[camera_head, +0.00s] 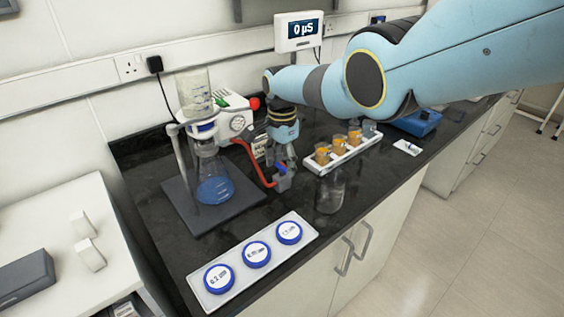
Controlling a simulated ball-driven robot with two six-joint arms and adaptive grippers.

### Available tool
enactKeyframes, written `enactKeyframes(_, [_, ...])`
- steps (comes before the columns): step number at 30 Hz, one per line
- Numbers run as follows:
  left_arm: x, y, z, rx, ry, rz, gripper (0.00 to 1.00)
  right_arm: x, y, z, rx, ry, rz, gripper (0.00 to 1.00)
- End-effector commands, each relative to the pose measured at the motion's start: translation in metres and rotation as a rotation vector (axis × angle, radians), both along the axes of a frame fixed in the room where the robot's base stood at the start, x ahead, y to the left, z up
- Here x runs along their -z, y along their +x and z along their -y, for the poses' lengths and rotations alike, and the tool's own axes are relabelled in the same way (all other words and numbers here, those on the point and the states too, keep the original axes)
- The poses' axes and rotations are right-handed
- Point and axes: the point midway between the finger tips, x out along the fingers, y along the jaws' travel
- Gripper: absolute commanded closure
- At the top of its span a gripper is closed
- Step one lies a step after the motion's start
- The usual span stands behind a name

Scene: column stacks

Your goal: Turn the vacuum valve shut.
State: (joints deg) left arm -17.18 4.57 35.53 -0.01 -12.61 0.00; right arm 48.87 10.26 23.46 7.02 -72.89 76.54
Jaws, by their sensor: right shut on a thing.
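The vacuum valve (283,183) is a small grey body with a blue handle, standing on the black bench. A red hose (248,160) runs to it from the flask side. My right gripper (283,166) points down over the valve and is shut on its blue handle; the fingers partly hide the handle, so its exact angle is hard to tell. The filter flask (214,188) with blue liquid stands on a dark base to the left, a clear funnel (195,92) on top. My left gripper is not in view.
A white pump (235,122) stands behind the flask. A white rack (346,154) with several amber-filled beakers is right of the valve. An empty glass jar (329,194) stands near the front edge. A tray (238,284) with three blue-rimmed discs lies in front. A display (299,31) reads 0 µS.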

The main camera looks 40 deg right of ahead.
Motion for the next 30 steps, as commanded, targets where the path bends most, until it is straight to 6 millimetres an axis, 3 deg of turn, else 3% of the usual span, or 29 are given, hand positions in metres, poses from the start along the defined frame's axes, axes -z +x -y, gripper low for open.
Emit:
enactKeyframes(1, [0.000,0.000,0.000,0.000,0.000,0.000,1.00,0.000,0.000,0.000,0.002,0.001,0.000,0.46])
enactKeyframes(6, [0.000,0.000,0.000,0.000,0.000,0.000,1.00,0.000,0.000,0.000,0.001,0.001,0.000,0.24])
enactKeyframes(19, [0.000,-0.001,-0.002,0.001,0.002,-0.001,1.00,-0.005,0.001,0.001,0.000,0.000,0.001,0.23])
enactKeyframes(26, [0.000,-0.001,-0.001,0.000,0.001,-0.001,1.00,-0.032,0.000,0.000,0.000,-0.001,0.004,0.23])
enactKeyframes(30, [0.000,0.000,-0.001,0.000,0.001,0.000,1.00,-0.065,0.001,0.000,-0.001,-0.001,0.005,0.23])
